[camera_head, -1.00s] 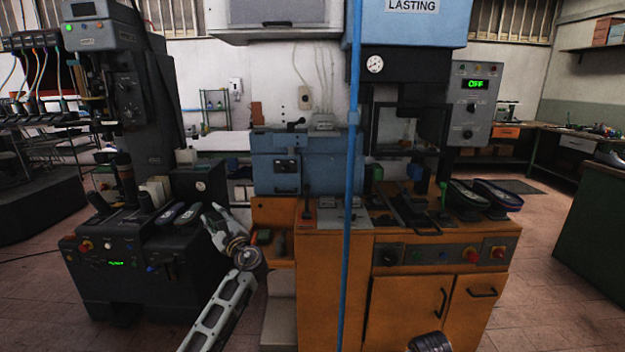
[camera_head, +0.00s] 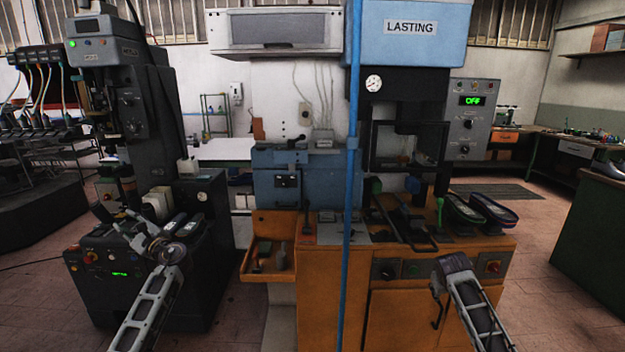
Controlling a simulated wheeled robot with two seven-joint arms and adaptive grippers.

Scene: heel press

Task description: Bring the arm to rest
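My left arm comes in from the lower left. Its gripper (camera_head: 125,225) is in front of the dark press on the left, with its two fingers spread apart and nothing seen between them. I cannot tell how far it is from the press panel. My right arm (camera_head: 478,310) rises from the bottom right in front of the orange cabinet. It ends in a dark joint near the cabinet's front panel, and no fingers of the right gripper can be made out.
The dark press (camera_head: 110,270) stands at left. The orange cabinet (camera_head: 330,290) carries a blue machine (camera_head: 295,180) and shoes (camera_head: 492,210) at its right end. An orange bin (camera_head: 257,262) juts from its left side. A blue pole (camera_head: 350,180) runs upright in front. Floor is free at right.

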